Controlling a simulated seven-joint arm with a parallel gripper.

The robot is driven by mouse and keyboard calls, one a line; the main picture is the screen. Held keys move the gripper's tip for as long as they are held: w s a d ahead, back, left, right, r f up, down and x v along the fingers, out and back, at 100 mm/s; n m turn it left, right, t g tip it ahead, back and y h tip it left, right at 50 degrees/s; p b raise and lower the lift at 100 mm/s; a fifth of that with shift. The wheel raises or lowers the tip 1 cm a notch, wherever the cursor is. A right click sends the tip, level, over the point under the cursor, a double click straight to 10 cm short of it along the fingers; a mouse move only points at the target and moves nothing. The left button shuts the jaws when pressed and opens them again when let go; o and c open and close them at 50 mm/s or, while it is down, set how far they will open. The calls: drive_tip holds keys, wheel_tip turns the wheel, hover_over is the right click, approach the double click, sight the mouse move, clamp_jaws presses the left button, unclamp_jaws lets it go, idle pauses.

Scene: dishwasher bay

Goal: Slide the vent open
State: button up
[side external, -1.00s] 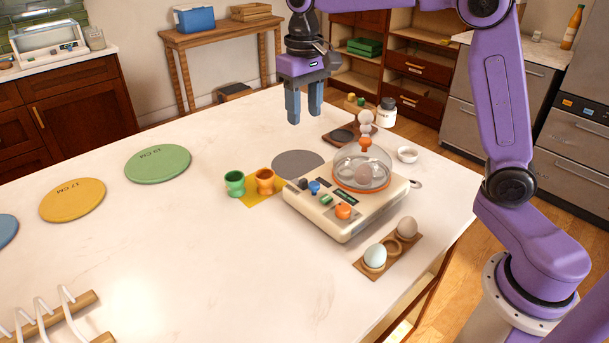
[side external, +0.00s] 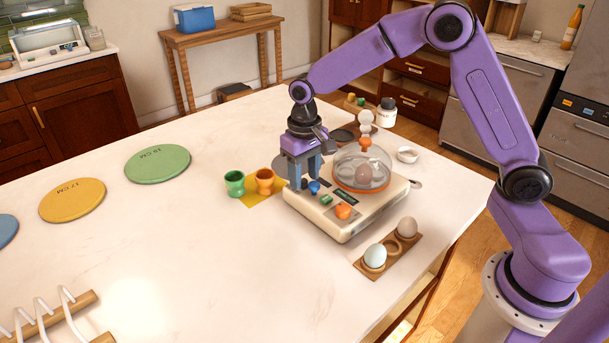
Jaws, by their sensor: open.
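The cream egg cooker (side external: 345,228) stands on the white counter, with a clear dome lid (side external: 352,160) with orange trim over an egg. On its left and front top are a dark control (side external: 304,184), a blue knob (side external: 314,187), a green switch (side external: 326,200) and an orange knob (side external: 343,211). I cannot tell which part is the vent. My gripper (side external: 306,178) points down at the cooker's back left corner, fingers apart and empty. Its fingertips are close around or just above the dark control; contact is unclear. The fingers partly hide that corner.
Green and orange egg cups (side external: 235,183) stand to the left on a yellow mat. A wooden holder (side external: 390,262) with two eggs lies in front right.

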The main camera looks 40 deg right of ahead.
drive_tip(key=shift+f, duration=0.45)
clamp_jaws()
drive_tip(key=shift+w+r, duration=0.1)
drive_tip(key=shift+w, duration=1.35)
unclamp_jaws()
wheel_tip(320, 180, up, 17)
drive_tip(key=shift+r, duration=0.2)
drive_tip(key=shift+s, duration=0.1)
